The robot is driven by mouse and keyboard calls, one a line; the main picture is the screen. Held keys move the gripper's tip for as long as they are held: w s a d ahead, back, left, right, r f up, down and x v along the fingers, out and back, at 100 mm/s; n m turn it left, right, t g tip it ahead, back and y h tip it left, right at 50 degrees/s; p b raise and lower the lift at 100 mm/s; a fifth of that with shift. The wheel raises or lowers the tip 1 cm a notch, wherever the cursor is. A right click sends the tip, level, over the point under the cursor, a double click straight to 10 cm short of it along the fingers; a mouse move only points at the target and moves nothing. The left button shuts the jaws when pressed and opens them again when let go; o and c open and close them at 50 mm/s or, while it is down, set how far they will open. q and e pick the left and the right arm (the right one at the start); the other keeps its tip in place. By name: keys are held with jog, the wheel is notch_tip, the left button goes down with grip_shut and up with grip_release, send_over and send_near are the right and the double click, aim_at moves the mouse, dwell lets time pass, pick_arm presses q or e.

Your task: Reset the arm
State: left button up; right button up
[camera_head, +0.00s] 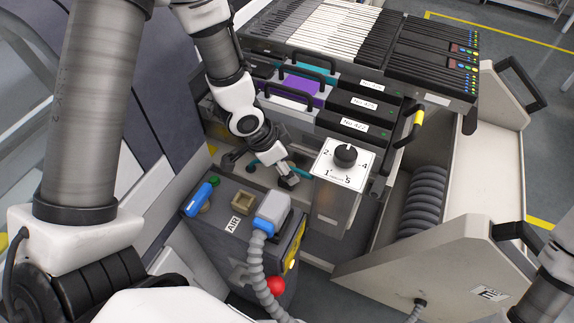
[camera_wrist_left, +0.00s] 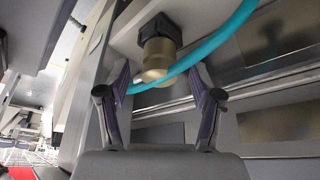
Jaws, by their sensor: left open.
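My left arm (camera_head: 238,105) reaches down from the top of the head view. Its gripper (camera_head: 261,170) hangs low between the feeder trolley and the dark box with the AIR label. In the left wrist view the gripper (camera_wrist_left: 158,85) is open, its two fingers apart and nothing clamped between them. A teal hose (camera_wrist_left: 215,48) curves across, beyond or between the fingertips. A brass fitting (camera_wrist_left: 156,60) under a black block shows between the fingers; whether they touch it I cannot tell. Part of my right arm (camera_head: 552,275) shows at the lower right; its gripper is out of view.
The feeder trolley (camera_head: 345,85) holds rows of feeders. A dial panel (camera_head: 345,160) stands right of the gripper. The AIR box (camera_head: 222,240) carries a grey hose connector (camera_head: 272,212) and red knob (camera_head: 276,285). A beige trolley (camera_head: 450,255) stands at right. Open floor (camera_head: 540,100) lies beyond.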

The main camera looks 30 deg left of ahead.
pick_arm(q)
jog(key=v, duration=0.6)
jog(key=shift+r, duration=0.3)
jog(key=shift+s+a, duration=0.15)
